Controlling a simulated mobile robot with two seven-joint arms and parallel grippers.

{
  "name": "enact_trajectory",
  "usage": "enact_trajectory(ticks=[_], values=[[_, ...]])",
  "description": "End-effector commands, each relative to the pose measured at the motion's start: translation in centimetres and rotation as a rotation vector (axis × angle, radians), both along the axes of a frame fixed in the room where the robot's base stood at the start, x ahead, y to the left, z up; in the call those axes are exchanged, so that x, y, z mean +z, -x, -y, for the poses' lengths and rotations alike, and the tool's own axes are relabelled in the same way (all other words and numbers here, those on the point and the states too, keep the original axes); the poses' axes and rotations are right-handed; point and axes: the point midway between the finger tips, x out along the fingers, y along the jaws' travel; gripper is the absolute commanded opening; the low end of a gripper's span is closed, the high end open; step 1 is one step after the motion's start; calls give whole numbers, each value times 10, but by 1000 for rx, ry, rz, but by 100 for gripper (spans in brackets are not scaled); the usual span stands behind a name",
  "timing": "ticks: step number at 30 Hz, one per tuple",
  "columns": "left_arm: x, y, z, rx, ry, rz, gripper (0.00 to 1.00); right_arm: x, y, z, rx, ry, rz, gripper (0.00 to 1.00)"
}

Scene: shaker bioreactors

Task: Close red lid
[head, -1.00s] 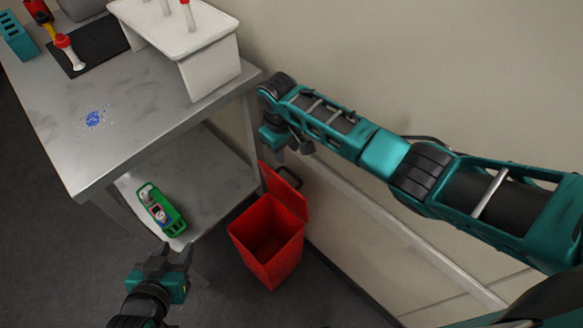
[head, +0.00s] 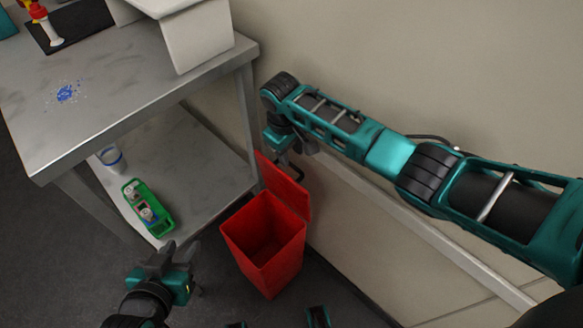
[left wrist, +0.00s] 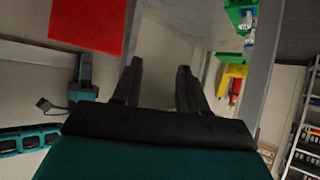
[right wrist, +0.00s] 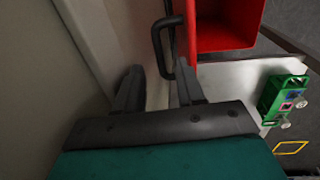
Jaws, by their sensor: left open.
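The red bin (head: 262,245) stands on the floor beside the table. Its red lid (head: 284,188) is open, tilted up at the back near the wall. A black loop handle (right wrist: 157,45) shows by the red part in the right wrist view. My right gripper (head: 285,155) is just above the lid's upper edge, its fingers spread, with the handle at or just beyond the gap; contact cannot be told. My left gripper (head: 185,262) is open and empty, low to the left of the bin. The bin also shows in the left wrist view (left wrist: 87,25).
A grey metal table (head: 110,90) stands left of the bin, with a white box (head: 200,40) on top. A green rack (head: 148,208) and a white-and-blue container (head: 111,158) are on its lower shelf. The wall is close behind the lid and right arm.

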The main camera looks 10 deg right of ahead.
Motion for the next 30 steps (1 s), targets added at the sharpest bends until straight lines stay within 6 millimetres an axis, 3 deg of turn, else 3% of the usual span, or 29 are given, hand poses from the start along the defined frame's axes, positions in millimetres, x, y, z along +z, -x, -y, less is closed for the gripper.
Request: enact_trajectory(ticks=[1,9,24,30], values=[[-11,-1,2,-5,3,3,43,-12,-1,1,0,0,1,38],[-28,-6,4,-12,5,14,43,-34,-2,3,0,0,0,38],[-39,-2,2,-9,2,3,43,-39,-3,4,0,0,0,38],[-40,-2,2,-8,2,1,43,-39,-3,4,0,0,0,21]])
